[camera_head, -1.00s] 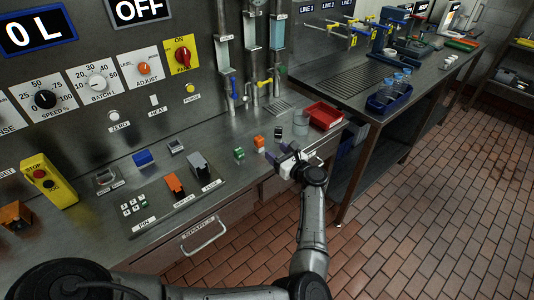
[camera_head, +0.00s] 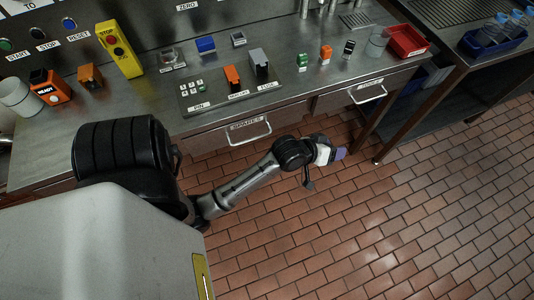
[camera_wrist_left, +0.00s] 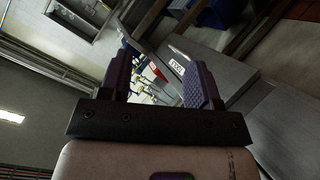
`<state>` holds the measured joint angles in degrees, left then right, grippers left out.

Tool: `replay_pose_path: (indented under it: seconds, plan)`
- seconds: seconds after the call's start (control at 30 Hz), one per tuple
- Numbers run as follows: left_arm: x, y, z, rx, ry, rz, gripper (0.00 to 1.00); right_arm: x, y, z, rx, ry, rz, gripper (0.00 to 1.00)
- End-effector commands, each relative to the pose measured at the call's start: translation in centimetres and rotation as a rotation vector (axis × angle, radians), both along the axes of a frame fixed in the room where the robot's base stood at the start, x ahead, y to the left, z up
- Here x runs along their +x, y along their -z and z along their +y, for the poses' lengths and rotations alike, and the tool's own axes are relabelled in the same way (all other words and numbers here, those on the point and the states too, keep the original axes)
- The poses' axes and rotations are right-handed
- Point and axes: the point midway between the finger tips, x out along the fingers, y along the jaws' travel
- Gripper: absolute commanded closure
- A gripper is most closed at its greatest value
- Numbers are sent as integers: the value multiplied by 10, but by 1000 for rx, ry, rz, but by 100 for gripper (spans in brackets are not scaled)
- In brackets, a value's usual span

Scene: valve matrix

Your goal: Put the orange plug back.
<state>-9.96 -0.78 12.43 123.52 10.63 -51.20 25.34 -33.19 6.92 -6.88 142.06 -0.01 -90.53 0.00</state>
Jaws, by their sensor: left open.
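A small orange block (camera_head: 326,53), likely the orange plug, stands on the steel counter between a green block (camera_head: 303,61) and a black block (camera_head: 348,48). A second orange piece (camera_head: 232,75) sits on the grey panel (camera_head: 205,102), between a keypad and a grey piece (camera_head: 259,62). My left gripper (camera_head: 340,154) is out over the floor, in front of the counter and well away from the blocks. Its purple fingers (camera_wrist_left: 163,78) are apart with nothing between them in the left wrist view. My right gripper is not seen.
A blue block (camera_head: 206,45) and a small grey item (camera_head: 238,38) lie behind the panel. A glass (camera_head: 377,42) and red tray (camera_head: 408,41) stand to the right. Closed drawers with handles (camera_head: 253,133) line the counter front. The floor is clear.

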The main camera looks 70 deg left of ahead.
Motion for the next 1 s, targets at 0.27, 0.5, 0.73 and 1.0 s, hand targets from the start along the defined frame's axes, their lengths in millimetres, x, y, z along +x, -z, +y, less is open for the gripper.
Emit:
replay_pose_path:
  seconds: [0.27, 0.5, 0.73, 1.0]
  plan:
    - [-161, 59, -76, 378, 479, 565, 43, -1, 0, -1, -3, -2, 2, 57]
    - [-223, 64, -92, 472, 662, 743, 43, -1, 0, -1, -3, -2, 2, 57]
    - [-229, 64, -93, 480, 681, 762, 43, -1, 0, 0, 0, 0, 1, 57]
    - [-228, 64, -93, 479, 679, 760, 43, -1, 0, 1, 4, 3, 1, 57]
